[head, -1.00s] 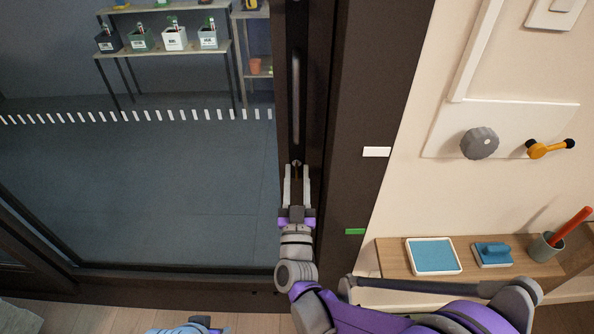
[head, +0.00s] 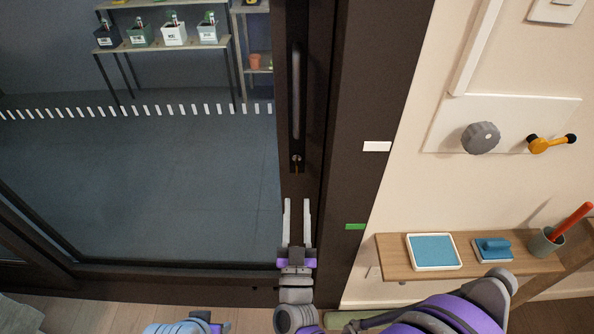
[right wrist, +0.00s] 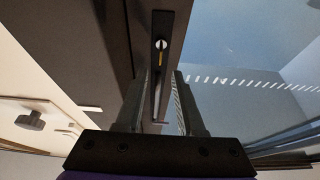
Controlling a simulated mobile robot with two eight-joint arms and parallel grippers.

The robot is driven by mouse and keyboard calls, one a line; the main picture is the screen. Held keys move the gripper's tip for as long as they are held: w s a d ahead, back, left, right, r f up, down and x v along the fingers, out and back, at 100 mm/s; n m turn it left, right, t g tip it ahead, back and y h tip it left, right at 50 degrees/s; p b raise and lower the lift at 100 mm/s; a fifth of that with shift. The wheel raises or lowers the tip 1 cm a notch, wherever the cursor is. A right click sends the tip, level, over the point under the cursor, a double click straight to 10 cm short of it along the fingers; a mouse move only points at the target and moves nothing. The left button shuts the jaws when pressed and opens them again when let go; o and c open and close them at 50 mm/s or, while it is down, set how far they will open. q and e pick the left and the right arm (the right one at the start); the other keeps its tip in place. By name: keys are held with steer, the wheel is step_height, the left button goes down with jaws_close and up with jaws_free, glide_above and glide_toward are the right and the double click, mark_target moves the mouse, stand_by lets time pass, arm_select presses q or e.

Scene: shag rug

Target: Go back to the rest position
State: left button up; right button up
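My right gripper (head: 297,222) is in front of the dark door frame, below the door's lock and long handle. Its two pale fingers point up and stand apart with nothing between them. In the right wrist view the open fingers (right wrist: 163,95) frame the dark handle plate (right wrist: 160,50), with a round lock and a small brass-coloured piece. The handle plate also shows in the head view (head: 296,110), clear of the fingertips. Part of my left arm (head: 185,326) shows at the bottom edge; its fingers cannot be made out.
A glass door (head: 140,190) fills the left. At right, a wooden shelf (head: 395,262) on the wall holds a blue-topped tray (head: 433,253), a blue brush-like block (head: 493,249) and a cup (head: 545,243). A grey knob (head: 481,138) and orange lever (head: 550,144) are on the wall above.

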steer(key=s+d+f+g, duration=0.6)
steer(key=s+d+g, duration=0.3)
steer(key=s, duration=0.1)
steer(key=s+d+f+g, duration=0.7)
steer(key=s+d+g, duration=0.1)
steer(key=s, duration=0.2)
arm_select(q)
step_height(320, 180, up, 24)
steer(key=w+t+p, duration=0.1)
steer(key=p, duration=1.9)
steer(key=shift+w+f+p, duration=0.25)
steer(key=shift+p, duration=0.1)
arm_select(e)
step_height(320, 180, up, 24)
steer(key=shift+w+d+f, duration=0.15)
steer(key=shift+w+d, duration=0.15)
steer(key=shift+d, duration=0.1)
